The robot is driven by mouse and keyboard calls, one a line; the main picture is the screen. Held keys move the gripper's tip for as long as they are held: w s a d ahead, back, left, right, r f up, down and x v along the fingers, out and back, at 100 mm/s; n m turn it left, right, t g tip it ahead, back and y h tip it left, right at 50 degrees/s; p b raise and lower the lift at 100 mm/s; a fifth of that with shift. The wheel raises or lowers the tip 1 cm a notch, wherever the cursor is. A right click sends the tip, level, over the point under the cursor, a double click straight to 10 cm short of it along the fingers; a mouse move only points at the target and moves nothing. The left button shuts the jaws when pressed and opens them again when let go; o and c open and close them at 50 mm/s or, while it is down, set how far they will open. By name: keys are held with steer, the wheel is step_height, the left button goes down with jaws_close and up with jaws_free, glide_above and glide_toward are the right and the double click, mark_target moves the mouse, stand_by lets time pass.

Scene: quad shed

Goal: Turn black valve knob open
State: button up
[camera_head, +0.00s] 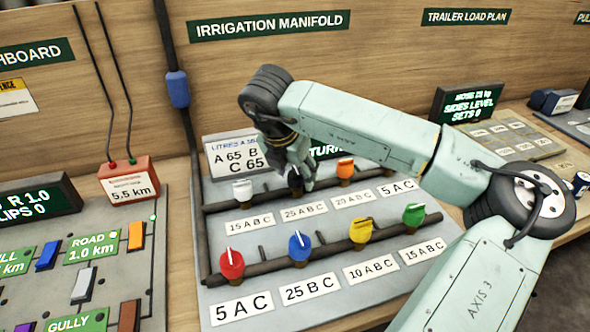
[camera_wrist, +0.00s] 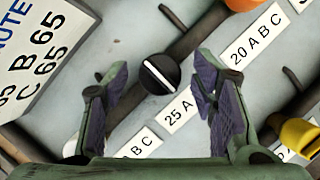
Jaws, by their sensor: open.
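The black valve knob (camera_wrist: 160,74) has a white pointer line and sits on a dark pipe in the wrist view. Its line slants from upper left to lower right, across the pipe's direction. My gripper (camera_wrist: 157,80) is open, with one finger on each side of the knob as seen from the wrist, and clear gaps show between. In the head view my gripper (camera_head: 302,172) is over the back pipe and hides most of the black knob (camera_head: 294,181). I cannot tell how far the fingertips are above the board.
On the same pipe stand a white knob (camera_head: 242,191) and an orange knob (camera_head: 345,168). The front pipe carries red (camera_head: 231,264), blue (camera_head: 299,247), yellow (camera_head: 360,231) and green (camera_head: 414,214) knobs. A litres card (camera_head: 235,152) stands behind.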

steer(key=c, duration=1.2)
steer(key=shift+o, duration=0.2)
